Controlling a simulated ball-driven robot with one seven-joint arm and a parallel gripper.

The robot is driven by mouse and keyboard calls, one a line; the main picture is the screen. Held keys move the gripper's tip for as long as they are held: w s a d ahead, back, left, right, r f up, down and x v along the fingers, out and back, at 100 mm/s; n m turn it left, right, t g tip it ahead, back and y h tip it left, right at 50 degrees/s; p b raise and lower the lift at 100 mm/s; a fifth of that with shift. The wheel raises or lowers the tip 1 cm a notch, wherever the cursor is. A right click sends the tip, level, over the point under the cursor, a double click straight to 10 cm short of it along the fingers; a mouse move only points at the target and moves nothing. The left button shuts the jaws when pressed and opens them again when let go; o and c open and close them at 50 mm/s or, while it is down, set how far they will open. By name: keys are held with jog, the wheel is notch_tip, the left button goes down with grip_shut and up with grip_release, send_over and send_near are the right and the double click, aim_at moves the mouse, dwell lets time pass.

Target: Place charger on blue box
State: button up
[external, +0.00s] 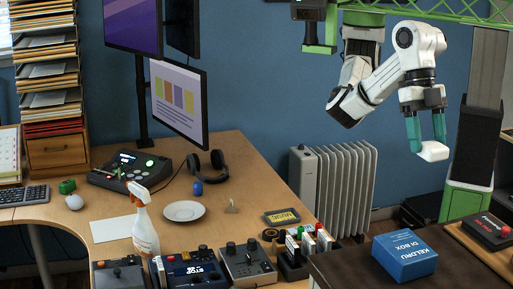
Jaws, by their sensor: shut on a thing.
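My gripper (427,144) hangs at the upper right with its teal fingers pointing down. It is shut on a small white block-like thing, which looks like the charger (434,152), held in the air at the fingertips. The blue box (405,255) is marked "DI BOX" and lies on the dark top at the lower right. The gripper and charger are well above the box in the picture, and look farther back than it. The top of the box is bare.
A dark pedal (487,231) sits right of the box. A white radiator (341,186) stands behind. The wooden desk (228,150) holds a spray bottle (144,222), a white saucer (184,211), headphones (208,168) and several devices. Monitors (180,100) rise at its back.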

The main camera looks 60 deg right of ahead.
jog(key=shift+w+a+f+p, duration=0.1)
jog(key=shift+a+f+p, duration=0.4)
jog(key=shift+a+f, duration=1.2)
jog(key=shift+w+a+f+p, duration=0.15)
jog(key=shift+a+f+p, duration=0.4)
jog(key=shift+a+f, duration=1.1)
jog(key=shift+w+a+f+p, duration=0.1)
jog(key=shift+a+f+p, duration=0.65)
jog(key=shift+a, duration=1.6)
jog(key=shift+f+p, duration=0.3)
jog(key=shift+f, duration=1.55)
jog(key=shift+f, duration=0.1)
jog(key=o, duration=1.1)
jog(key=b+v, duration=0.1)
jog(key=v, duration=1.1)
jog(key=shift+b, duration=0.4)
